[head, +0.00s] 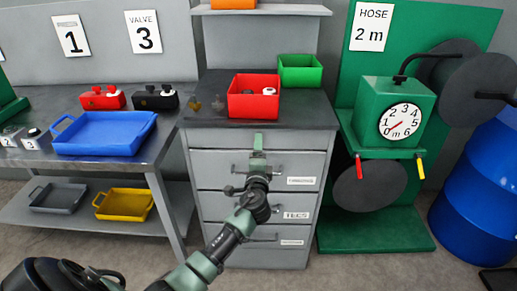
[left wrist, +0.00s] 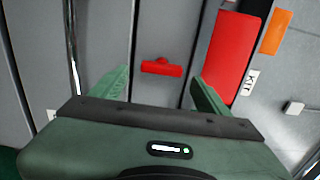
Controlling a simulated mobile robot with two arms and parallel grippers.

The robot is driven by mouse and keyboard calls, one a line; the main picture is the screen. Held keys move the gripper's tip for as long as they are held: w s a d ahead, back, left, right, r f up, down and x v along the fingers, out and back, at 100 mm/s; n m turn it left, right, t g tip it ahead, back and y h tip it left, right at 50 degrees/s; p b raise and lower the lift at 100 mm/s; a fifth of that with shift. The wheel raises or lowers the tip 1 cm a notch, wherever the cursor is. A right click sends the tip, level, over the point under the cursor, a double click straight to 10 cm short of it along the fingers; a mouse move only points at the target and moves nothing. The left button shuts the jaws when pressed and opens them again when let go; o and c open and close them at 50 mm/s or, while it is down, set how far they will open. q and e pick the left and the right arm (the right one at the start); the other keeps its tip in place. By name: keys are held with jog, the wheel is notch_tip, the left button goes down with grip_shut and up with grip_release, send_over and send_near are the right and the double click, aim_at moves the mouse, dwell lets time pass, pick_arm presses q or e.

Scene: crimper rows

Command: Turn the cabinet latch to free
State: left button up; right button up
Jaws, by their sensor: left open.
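The latch (left wrist: 162,67) is a small red bar with a short raised middle, on a grey panel in the left wrist view. It lies crosswise in that picture, between the fingers and beyond their tips, with no visible contact. My left gripper (left wrist: 161,80) is open and empty around the line to it. In the head view my left gripper (head: 258,142) is in front of the top of the grey drawer cabinet (head: 212,160), and the latch is hidden there. My right gripper is not in view.
A red bin (head: 254,108) and a green bin (head: 300,72) stand on the cabinet top. Drawer handles (head: 262,238) stick out near my arm. A bench with a blue tray (head: 104,135) is left. A green hose stand (head: 396,110) and blue barrel (head: 480,195) are right.

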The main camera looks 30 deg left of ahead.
pick_arm(q)
jog(key=v, duration=0.5)
jog(key=shift+s+d, duration=0.1)
jog(key=shift+s, duration=0.15)
jog(key=s+d+f+n+g+h, duration=0.15)
jog(key=s+f, duration=0.35)
jog(key=f, duration=0.7)
jog(key=s+d+f+g+h, duration=0.3)
jog(key=s+f, duration=0.1)
jog(key=f, duration=0.8)
jog(key=s+d+f+n+g+h, duration=0.15)
jog(key=s+f, duration=0.35)
jog(key=f, duration=0.8)
jog(key=s+d+f+n+g+h, duration=0.1)
jog(key=s+d+f+g, duration=0.2)
jog(key=s+f, duration=0.55)
jog(key=s+d+f+n+g+h, duration=0.1)
jog(key=s+d+f+n+g, duration=0.1)
jog(key=s+f, duration=0.65)
jog(key=s+d+f+n+g, duration=0.1)
jog(key=s, duration=1)
jog(key=s+d+f+n+g+h, duration=0.1)
jog(key=s+d+f+n+g, duration=0.1)
jog(key=s, duration=1)
jog(key=shift+d+h, duration=0.15)
jog(key=shift+h, duration=0.15)
